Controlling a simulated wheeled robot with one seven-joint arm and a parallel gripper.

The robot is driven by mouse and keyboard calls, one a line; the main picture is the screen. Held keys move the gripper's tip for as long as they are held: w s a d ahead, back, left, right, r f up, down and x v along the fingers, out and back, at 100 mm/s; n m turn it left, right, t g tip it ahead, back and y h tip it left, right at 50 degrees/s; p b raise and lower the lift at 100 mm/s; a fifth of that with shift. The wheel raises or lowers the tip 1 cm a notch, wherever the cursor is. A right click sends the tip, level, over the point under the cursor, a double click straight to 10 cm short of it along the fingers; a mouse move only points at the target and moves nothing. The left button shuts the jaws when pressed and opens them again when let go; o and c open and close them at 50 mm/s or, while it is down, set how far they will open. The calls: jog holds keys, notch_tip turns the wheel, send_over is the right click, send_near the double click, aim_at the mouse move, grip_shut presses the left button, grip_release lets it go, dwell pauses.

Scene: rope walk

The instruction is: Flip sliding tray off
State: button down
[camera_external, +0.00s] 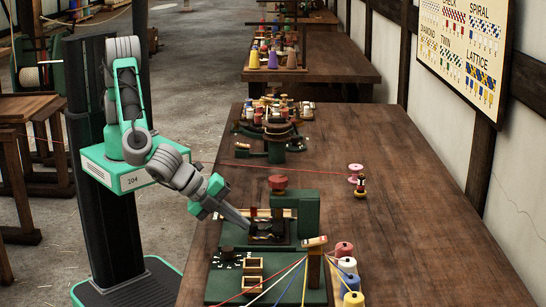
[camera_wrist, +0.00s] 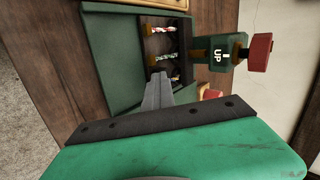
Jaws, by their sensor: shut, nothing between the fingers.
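A green machine stands on the near table, with a dark tray-like recess (camera_external: 283,239) in its middle; I cannot tell for sure which part is the sliding tray. In the wrist view the dark recess (camera_wrist: 151,57) holds several small patterned strands on orange-tipped pegs. My gripper (camera_external: 252,231) reaches down from the left to the recess, and its fingers are shut and empty. In the wrist view the fingertips (camera_wrist: 158,78) are at the lower edge of the recess; I cannot tell whether they touch it. A green block marked UP (camera_wrist: 212,54) with a red knob (camera_wrist: 261,52) stands right of it.
Cones of coloured thread (camera_external: 347,265) stand right of the machine, with strands running to a wooden post (camera_external: 314,262). A pink spool (camera_external: 355,172) and a round rack of bobbins (camera_external: 273,128) are farther back.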

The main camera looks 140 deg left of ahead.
jog(key=s+d, duration=0.2)
jog(key=d, duration=0.2)
jog(key=shift+s+d+r, duration=0.1)
jog(key=shift+s+r, duration=0.3)
jog(key=v, duration=0.8)
jog(key=shift+s+r, duration=0.2)
jog(key=shift+r, duration=0.15)
jog(key=shift+d, duration=0.1)
